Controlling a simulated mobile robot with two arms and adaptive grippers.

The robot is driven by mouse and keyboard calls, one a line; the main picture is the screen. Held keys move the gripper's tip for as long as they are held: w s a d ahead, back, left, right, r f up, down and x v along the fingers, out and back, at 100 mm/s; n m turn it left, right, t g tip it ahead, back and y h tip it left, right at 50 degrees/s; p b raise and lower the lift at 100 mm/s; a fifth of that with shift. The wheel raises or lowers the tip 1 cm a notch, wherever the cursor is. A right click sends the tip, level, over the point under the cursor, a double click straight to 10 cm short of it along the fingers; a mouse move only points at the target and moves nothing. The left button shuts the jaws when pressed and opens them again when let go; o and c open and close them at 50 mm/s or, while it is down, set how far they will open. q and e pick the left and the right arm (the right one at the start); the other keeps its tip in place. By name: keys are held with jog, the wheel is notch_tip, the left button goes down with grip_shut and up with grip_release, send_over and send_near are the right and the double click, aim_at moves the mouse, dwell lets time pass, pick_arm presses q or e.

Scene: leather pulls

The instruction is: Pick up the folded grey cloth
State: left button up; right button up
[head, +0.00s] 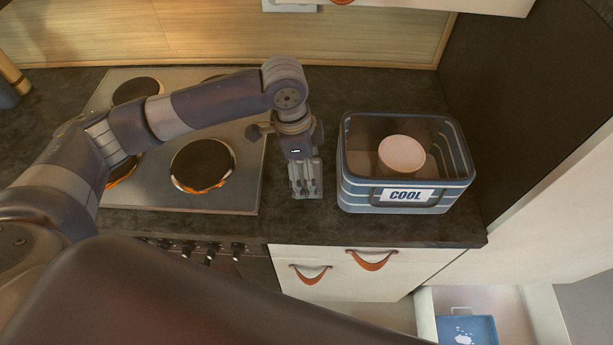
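I cannot make out a folded grey cloth anywhere in the head view. My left gripper (306,190) points down over the dark countertop (330,222), between the stove top and the blue crate. Its grey fingers are close together and small in view; I cannot tell whether they are open or shut, or whether anything is between or under them. My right gripper is not in view.
A blue crate (355,192) labelled COOL stands right of my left gripper, with a round pale-lidded container (401,154) inside. A stove top (235,200) with several burners lies left. Below right, an open drawer (425,312) holds a blue item (480,327). A dark panel (530,90) bounds the right.

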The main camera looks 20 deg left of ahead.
pick_arm(q)
jog(key=s+d+b, duration=0.1)
jog(key=s+d, duration=0.2)
jog(key=s, duration=0.4)
jog(key=s+d+r+b, duration=0.1)
jog(key=s+d, duration=0.2)
jog(key=s, duration=0.4)
jog(key=shift+s+d+r, duration=0.15)
jog(key=shift+s+r, duration=0.1)
jog(key=shift+s, duration=0.15)
